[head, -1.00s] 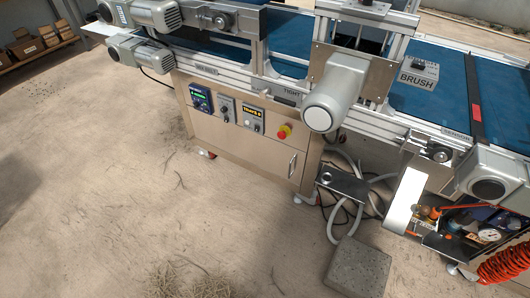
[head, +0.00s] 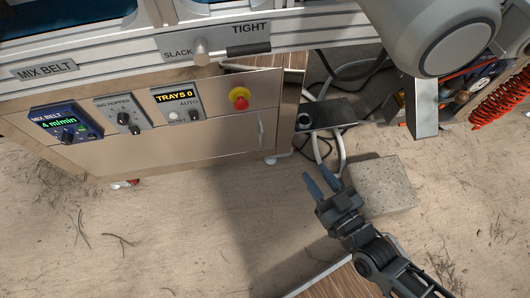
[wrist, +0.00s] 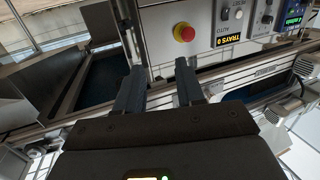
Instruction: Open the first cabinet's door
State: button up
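The first cabinet (head: 190,150) is the pale, tan-fronted cabinet under the machine in the head view. Its door shows no visible opening. A slim vertical handle (head: 261,133) sits near the door's right edge. My gripper (head: 317,181) is low and to the right of the handle, in front of the cabinet and apart from it. Its two dark fingers are spread with nothing between them. In the wrist view the empty gap (wrist: 160,88) shows between the fingers, below the cabinet's control panel (wrist: 205,35), seen upside down. I cannot make out the handle there for sure.
A red emergency button (head: 239,98) and several control boxes (head: 176,103) are on the cabinet front. A concrete block (head: 383,184) lies beside my gripper. A grey motor (head: 430,35) juts out at the upper right. The floor before the cabinet is clear.

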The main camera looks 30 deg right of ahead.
jog(key=m+h+b, duration=0.2)
jog(key=b, duration=0.7)
send_near(263, 141)
jog(key=shift+t, duration=0.3)
jog(key=w+b, duration=0.1)
jog(key=w, duration=0.2)
jog(key=w+b, duration=0.1)
jog(key=w, duration=0.2)
jog(key=w+d+b, duration=0.1)
jog(key=w, duration=0.1)
jog(key=shift+w+f, duration=0.15)
jog(key=shift+w, duration=0.25)
grip_shut()
